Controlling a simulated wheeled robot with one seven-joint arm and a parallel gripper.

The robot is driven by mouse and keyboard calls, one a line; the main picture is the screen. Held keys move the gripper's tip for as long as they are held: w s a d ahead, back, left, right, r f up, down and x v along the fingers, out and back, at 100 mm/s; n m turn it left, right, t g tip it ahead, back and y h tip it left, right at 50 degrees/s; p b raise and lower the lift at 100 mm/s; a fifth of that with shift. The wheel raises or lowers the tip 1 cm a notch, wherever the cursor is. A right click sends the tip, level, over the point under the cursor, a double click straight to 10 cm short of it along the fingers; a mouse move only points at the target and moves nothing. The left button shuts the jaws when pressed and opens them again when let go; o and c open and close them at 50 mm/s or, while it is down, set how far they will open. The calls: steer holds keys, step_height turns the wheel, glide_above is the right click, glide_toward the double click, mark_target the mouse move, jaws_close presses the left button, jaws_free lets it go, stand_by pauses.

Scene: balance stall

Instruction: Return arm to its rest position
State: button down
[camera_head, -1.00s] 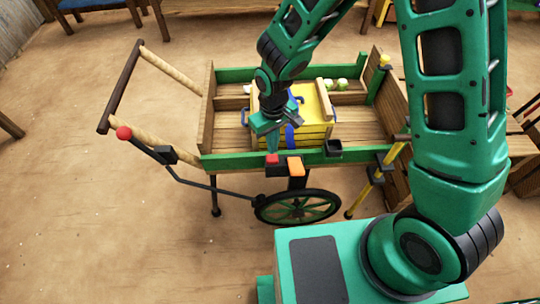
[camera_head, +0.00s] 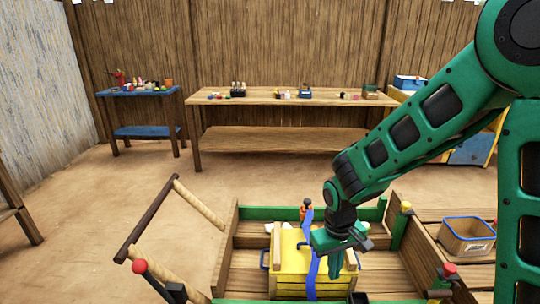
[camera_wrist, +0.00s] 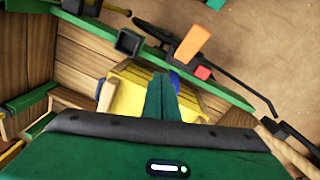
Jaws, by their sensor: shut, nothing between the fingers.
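My gripper (camera_head: 338,240) is shut and empty. It points down over the right part of a yellow crate (camera_head: 288,252), which has a blue strap (camera_head: 312,262) across it. The crate sits in a wooden cart (camera_head: 262,213) with green rails. In the wrist view the two green fingers (camera_wrist: 161,97) are together, with the yellow crate (camera_wrist: 117,98) partly hidden behind them. My arm reaches in from the right side of the head view.
The wrist view shows an orange block (camera_wrist: 193,43), a red block (camera_wrist: 203,72) and a black square cup (camera_wrist: 130,42) along the cart's edge. A long wooden table (camera_head: 270,97) and a blue table (camera_head: 140,93) stand behind. A blue-rimmed bin (camera_head: 467,236) stands right of the cart.

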steer(key=s+d+r+m, duration=0.3)
steer(key=s+d+r, duration=0.15)
steer(key=d, duration=0.45)
steer(key=s+d+r+m, duration=0.2)
steer(key=s+d+r, duration=0.3)
steer(key=d, duration=0.4)
steer(key=s+d+r+m, duration=0.2)
steer(key=s, duration=0.4)
steer(key=s+d+r+m+y, duration=0.1)
steer(key=s+d+r+m, duration=0.1)
steer(key=s, duration=0.4)
steer(key=shift+s+d+r+m, duration=0.3)
steer(key=shift+d+r, duration=0.4)
steer(key=shift+d, duration=0.1)
steer(key=shift+w+f, duration=0.25)
steer(key=shift+w, duration=0.4)
